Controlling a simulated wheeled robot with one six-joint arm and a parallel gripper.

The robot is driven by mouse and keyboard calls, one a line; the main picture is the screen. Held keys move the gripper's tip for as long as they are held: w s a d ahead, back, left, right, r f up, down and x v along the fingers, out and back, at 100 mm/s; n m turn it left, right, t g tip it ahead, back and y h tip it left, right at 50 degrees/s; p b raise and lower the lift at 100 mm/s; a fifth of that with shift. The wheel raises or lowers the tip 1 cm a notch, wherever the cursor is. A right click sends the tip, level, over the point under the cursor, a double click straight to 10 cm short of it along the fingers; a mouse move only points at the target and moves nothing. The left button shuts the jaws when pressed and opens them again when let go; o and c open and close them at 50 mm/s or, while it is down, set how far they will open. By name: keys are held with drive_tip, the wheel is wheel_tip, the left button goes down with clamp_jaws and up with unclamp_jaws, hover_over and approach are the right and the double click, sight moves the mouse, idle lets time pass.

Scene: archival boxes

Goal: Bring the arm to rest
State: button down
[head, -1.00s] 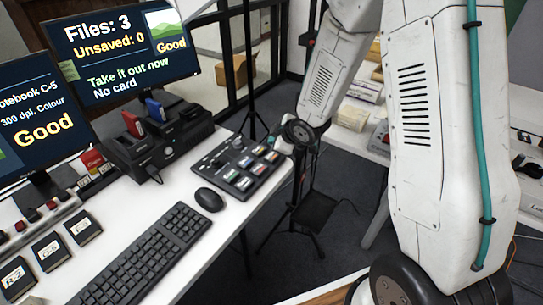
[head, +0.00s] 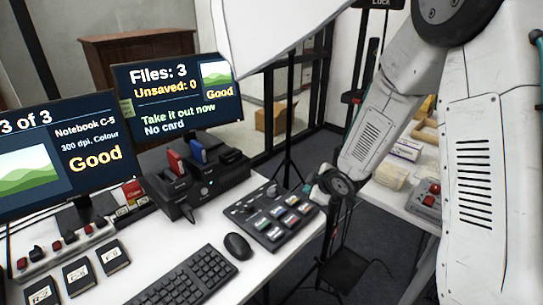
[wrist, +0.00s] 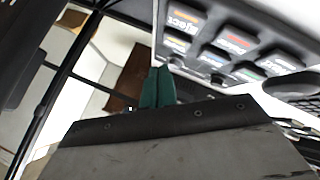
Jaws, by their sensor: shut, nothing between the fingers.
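My arm (head: 474,180) comes down from the upper right in the head view and bends toward the desk. Its wrist end is beside the right edge of the button panel (head: 268,214). My gripper shows in the wrist view (wrist: 157,88) as two green fingertips pressed together, with nothing between them. The fingertips are close to the panel's near edge in that view, and I cannot tell whether they touch it. The panel also fills the upper right of the wrist view (wrist: 215,40), with a key labelled Eject.
The white desk (head: 205,292) holds a keyboard (head: 190,276), a mouse (head: 238,246) and a card reader dock (head: 200,180) with a red and a blue card. Two monitors stand behind; one (head: 180,95) reads "Take it out now, No card". A tripod stand (head: 345,270) is on the floor right of the desk.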

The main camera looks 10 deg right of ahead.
drive_tip(key=s+d+r+m+g+h, duration=0.1)
drive_tip(key=s+d+r+m+h, duration=0.15)
drive_tip(key=s+r, duration=0.4)
drive_tip(key=s+d+r+m+g+h, duration=0.25)
drive_tip(key=s+r+m, duration=0.2)
drive_tip(key=r, duration=0.35)
drive_tip(key=s+a+r+m+g+y, duration=0.1)
drive_tip(key=s+r, duration=0.3)
drive_tip(key=s, duration=0.9)
drive_tip(key=s+a+r+m+g+y, duration=0.1)
drive_tip(key=s+r+m+g, duration=0.2)
drive_tip(key=s, duration=1)
drive_tip(key=shift+a+r+m, duration=0.2)
drive_tip(key=shift+r+m, duration=0.45)
drive_tip(key=shift+m, duration=0.15)
